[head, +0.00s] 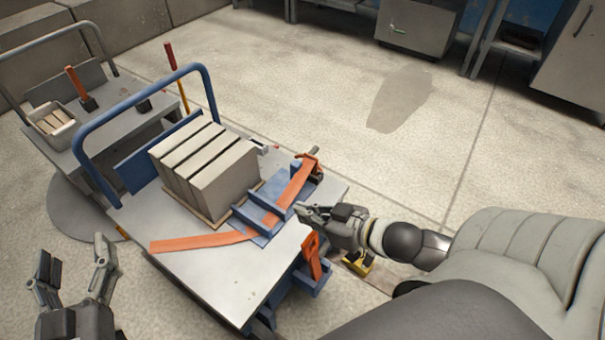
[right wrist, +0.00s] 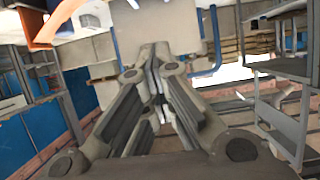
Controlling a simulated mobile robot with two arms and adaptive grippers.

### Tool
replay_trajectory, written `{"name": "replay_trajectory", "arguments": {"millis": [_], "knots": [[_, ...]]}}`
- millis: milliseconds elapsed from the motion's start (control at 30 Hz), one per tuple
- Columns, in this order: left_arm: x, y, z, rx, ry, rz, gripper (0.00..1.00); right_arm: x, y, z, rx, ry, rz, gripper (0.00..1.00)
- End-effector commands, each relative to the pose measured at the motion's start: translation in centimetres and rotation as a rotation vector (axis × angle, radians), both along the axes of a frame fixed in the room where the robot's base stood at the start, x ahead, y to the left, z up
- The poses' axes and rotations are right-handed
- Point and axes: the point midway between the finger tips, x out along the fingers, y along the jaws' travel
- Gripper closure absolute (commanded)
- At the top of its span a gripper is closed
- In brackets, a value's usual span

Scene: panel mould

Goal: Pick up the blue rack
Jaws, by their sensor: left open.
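The blue rack (head: 268,204) lies on the trolley's grey top, in front of the grey blocks. An orange strap (head: 205,242) runs across it and hides part of it. My right gripper (head: 300,209) is at the rack's right side, close to its edge; I cannot tell whether they touch. In the right wrist view its fingertips (right wrist: 155,52) meet, with nothing visible between them. My left gripper (head: 74,262) is open and empty, to the left of the trolley and apart from the rack.
Grey blocks (head: 205,165) stand on the trolley (head: 180,222), which has a blue handle (head: 140,98). An orange clamp (head: 311,256) sits at its near right edge. A second cart (head: 92,131) stands at the left. The floor beyond is open.

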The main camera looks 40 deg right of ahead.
Motion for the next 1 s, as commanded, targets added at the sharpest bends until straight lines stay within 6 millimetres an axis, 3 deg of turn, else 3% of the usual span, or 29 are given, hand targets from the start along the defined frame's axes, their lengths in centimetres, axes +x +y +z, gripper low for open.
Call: {"name": "replay_trajectory", "arguments": {"millis": [67, 667, 1000], "knots": [[0.00, 0.69, -0.06, -0.015, 0.000, -0.001, 0.34, 0.02, 0.01, 0.02, -0.001, -0.001, 0.000, 0.99], [0.00, 0.81, -0.06, -0.013, -0.002, 0.000, 0.34, 0.04, 0.02, 0.06, 0.000, -0.002, 0.000, 0.22], [0.00, 0.75, -0.13, -0.008, -0.001, 0.000, 0.34, 0.01, 0.02, 0.06, -0.001, -0.001, 0.000, 0.20]]}}
